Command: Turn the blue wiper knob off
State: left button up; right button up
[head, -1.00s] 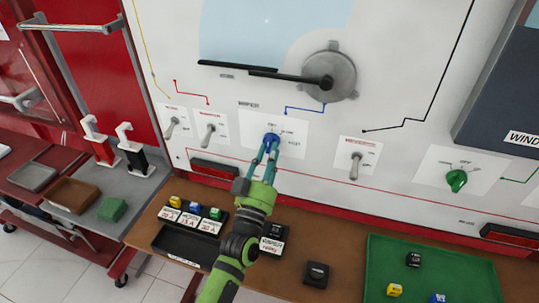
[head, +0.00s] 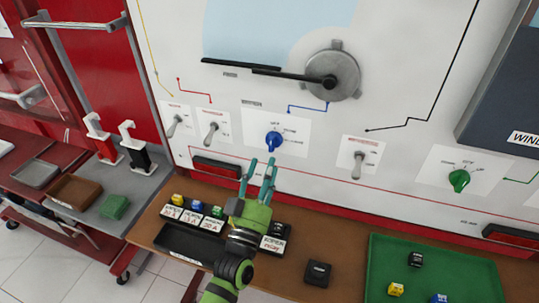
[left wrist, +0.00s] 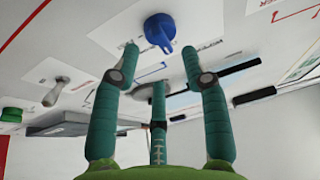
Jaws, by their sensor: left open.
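The blue wiper knob (head: 273,141) sits on a white label plate on the upright panel, below the wiper motor. The word OFF is printed above it, with other position marks to its right. It also shows in the left wrist view (left wrist: 160,30), with its ridge pointing down in that picture. In the head view the ridge seems to point up, towards OFF, but it is small. My left gripper (head: 259,168) is open and empty, just below the knob and apart from it. Its spread teal fingers also show in the left wrist view (left wrist: 159,60). My right gripper is out of view.
Toggle switches (head: 213,133) stand left of the knob, another (head: 358,164) right of it. A green knob (head: 459,180) is further right. Below are a brown bench, a relay block (head: 273,243), a black block (head: 318,273) and a green tray (head: 452,262) holding small blocks.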

pick_arm(q)
jog(key=v, duration=0.7)
jog(key=shift+s, duration=0.15)
